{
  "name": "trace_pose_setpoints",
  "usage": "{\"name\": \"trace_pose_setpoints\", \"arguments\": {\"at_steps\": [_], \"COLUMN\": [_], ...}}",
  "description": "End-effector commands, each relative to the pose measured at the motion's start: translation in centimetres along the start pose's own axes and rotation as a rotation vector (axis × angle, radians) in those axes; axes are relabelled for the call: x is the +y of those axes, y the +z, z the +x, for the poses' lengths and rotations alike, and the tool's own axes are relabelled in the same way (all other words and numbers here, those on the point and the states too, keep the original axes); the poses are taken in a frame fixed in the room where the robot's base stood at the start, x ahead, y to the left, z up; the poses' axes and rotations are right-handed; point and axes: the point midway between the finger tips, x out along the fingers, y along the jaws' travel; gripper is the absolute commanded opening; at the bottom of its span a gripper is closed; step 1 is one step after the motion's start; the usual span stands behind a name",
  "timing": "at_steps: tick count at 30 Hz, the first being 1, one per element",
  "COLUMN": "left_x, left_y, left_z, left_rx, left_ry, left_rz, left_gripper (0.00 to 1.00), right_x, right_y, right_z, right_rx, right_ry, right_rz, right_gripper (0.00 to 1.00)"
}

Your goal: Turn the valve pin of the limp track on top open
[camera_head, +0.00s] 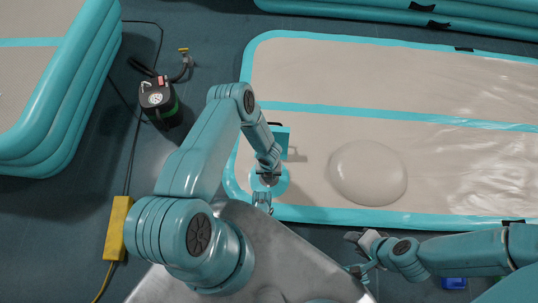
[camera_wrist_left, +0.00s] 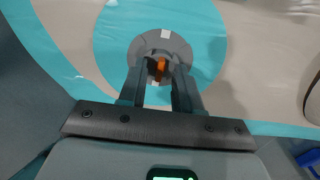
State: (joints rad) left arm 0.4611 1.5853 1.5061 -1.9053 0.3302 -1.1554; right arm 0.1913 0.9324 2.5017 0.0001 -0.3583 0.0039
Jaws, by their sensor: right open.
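The limp track (camera_head: 310,138) lies flat on top, beige with a teal border. Near its left front corner a grey round valve (camera_wrist_left: 163,44) sits on a teal patch (camera_wrist_left: 203,45). Its small orange valve pin (camera_wrist_left: 157,65) shows in the left wrist view. My left gripper (camera_wrist_left: 158,76) is over the valve, its two fingers apart on either side of the pin. I cannot tell whether they touch it. In the head view my left arm partly hides the valve. My right gripper (camera_head: 353,254) is open and empty, in front of the track's front edge.
A dark pump (camera_head: 160,101) with a hose and cables stands on the floor left of the track. A yellow box (camera_head: 118,229) and a blue object (camera_head: 454,283) lie nearer me. Other stacked tracks (camera_head: 63,117) stand at left and back. The limp track has a round bulge (camera_head: 368,173).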

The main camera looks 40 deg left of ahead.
Motion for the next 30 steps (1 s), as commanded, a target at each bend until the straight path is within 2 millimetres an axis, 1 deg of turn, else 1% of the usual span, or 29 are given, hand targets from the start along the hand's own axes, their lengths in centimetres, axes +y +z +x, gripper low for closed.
{"name": "trace_pose_setpoints", "arguments": {"at_steps": [1, 2, 3, 4, 5, 13, 17, 23, 30], "left_x": [0.0, 0.0, 0.0, 0.0, 0.0, 0.0, 0.0, 0.0, 0.0], "left_y": [0.0, 0.0, 0.0, 0.0, 0.0, 0.0, 0.0, 0.0, 0.0], "left_z": [0.0, 0.0, 0.0, 0.0, 0.0, -0.1, -0.1, -0.1, -0.2], "left_rx": [0.0, 0.0, 0.0, 0.0, 0.0, 0.0, 0.001, 0.001, 0.001], "left_ry": [0.0, 0.0, 0.0, 0.0, 0.0, 0.0, 0.0, 0.001, 0.001], "left_rz": [0.0, 0.0, 0.0, 0.0, 0.0, -0.007, -0.038, -0.147, -0.359], "left_gripper": [0.33, 0.27, 0.14, 0.04, 0.0, 0.0, 0.0, 0.0, 0.0], "right_x": [0.0, 0.0, 0.0, 0.0, 0.0, 0.0, -0.1, -0.2, -0.6], "right_y": [0.0, 0.0, 0.0, 0.0, 0.0, 0.0, 0.1, 0.1, 0.3], "right_z": [0.0, 0.0, 0.0, 0.0, 0.0, 0.0, -0.1, -0.5, -1.1], "right_rx": [0.0, 0.0, 0.0, 0.0, 0.0, -0.001, -0.001, -0.003, -0.008], "right_ry": [0.0, 0.0, 0.0, 0.0, 0.0, 0.0, 0.0, 0.0, -0.001], "right_rz": [0.0, 0.0, 0.0, 0.0, 0.0, -0.001, -0.001, -0.003, -0.008], "right_gripper": [0.43, 0.43, 0.43, 0.43, 0.43, 0.43, 0.43, 0.43, 0.43]}}
